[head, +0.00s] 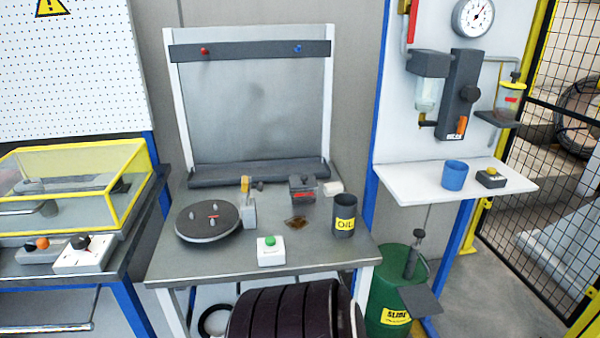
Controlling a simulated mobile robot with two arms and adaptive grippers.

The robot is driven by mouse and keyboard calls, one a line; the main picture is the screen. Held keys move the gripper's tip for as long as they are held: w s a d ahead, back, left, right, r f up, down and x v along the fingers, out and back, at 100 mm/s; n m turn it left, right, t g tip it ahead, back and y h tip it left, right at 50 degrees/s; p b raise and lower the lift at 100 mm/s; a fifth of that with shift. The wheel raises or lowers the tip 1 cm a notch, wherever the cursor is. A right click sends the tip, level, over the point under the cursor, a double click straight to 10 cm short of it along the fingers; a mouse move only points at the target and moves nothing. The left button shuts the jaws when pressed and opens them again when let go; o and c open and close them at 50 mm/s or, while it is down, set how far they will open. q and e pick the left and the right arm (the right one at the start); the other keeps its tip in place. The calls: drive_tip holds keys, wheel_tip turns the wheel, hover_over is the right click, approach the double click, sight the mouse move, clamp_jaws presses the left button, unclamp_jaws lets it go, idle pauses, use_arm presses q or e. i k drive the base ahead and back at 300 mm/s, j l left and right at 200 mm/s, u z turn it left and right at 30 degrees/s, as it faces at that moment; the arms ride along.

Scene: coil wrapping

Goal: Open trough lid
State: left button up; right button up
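A clear box-shaped cover with a yellow frame (130,190) sits on the dark bench at the left, and its left end is cut off by the picture edge. It appears down, with grey parts showing through its clear walls. I cannot tell for certain whether this is the trough lid; nothing else in view is clearly a trough. Neither of my grippers shows in the head view.
A control box (83,254) stands in front of the cover. The middle table (215,262) holds a round dark plate (208,221), a green-button box (270,252) and an OIL cup (344,215).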

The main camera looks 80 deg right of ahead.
sight(305, 181)
drive_tip(key=z, duration=2.75)
drive_tip(key=j+u, duration=0.65)
